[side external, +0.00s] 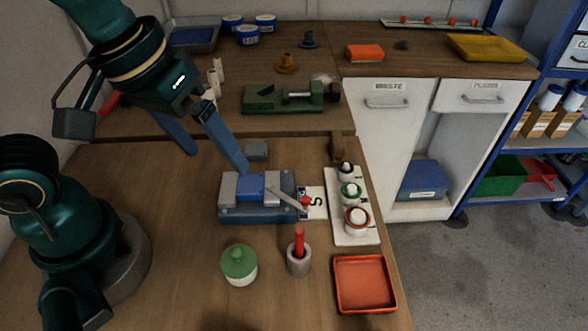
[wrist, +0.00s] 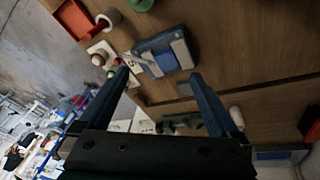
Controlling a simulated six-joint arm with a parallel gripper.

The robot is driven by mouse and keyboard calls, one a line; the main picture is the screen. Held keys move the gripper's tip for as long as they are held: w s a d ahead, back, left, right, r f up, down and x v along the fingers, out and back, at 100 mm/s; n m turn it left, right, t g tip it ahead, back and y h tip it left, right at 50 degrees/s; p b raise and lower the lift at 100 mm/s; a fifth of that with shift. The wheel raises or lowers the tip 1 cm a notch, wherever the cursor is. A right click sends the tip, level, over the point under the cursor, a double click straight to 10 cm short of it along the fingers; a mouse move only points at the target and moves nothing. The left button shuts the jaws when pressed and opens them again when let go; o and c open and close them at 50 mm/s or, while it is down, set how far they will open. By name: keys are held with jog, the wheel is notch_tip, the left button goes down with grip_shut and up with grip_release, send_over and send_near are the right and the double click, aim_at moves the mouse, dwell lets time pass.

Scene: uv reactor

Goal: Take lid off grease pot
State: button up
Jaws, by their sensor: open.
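The grease pot (side external: 240,279) is a small white pot standing on the wooden bench at the front middle in the side view. Its green knobbed lid (side external: 239,259) sits on top of it. In the wrist view, only part of the green lid (wrist: 140,4) shows at the top edge. My gripper (side external: 218,161) is open and empty, above the bench behind and to the left of the vise, well apart from the pot. In the wrist view, nothing is between the two blue fingers (wrist: 158,76).
A blue-grey vise (side external: 257,211) stands behind the pot. To the pot's right are a grey cup (side external: 299,262) with a red-handled tool and an orange tray (side external: 364,284). A white rack (side external: 350,231) holds several small jars. Bench left of the vise is clear.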

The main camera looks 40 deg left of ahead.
aim_at(237, 250)
jog(key=s+d+f+g, duration=0.1)
jog(key=d+f, duration=0.1)
jog(key=s+d+f+m+g, duration=0.1)
jog(key=d+f, duration=0.1)
jog(key=d+f+m+g, duration=0.1)
jog(key=d+f, duration=0.1)
jog(key=d, duration=0.1)
jog(key=shift+s+y, duration=0.3)
jog(key=shift+s, duration=0.1)
jog(key=shift+s+d+f+m, duration=0.15)
jog(key=shift+s+f+m, duration=0.1)
jog(key=shift+f+m, duration=0.05)
jog(key=shift+f, duration=2.45)
jog(key=c, duration=1.4)
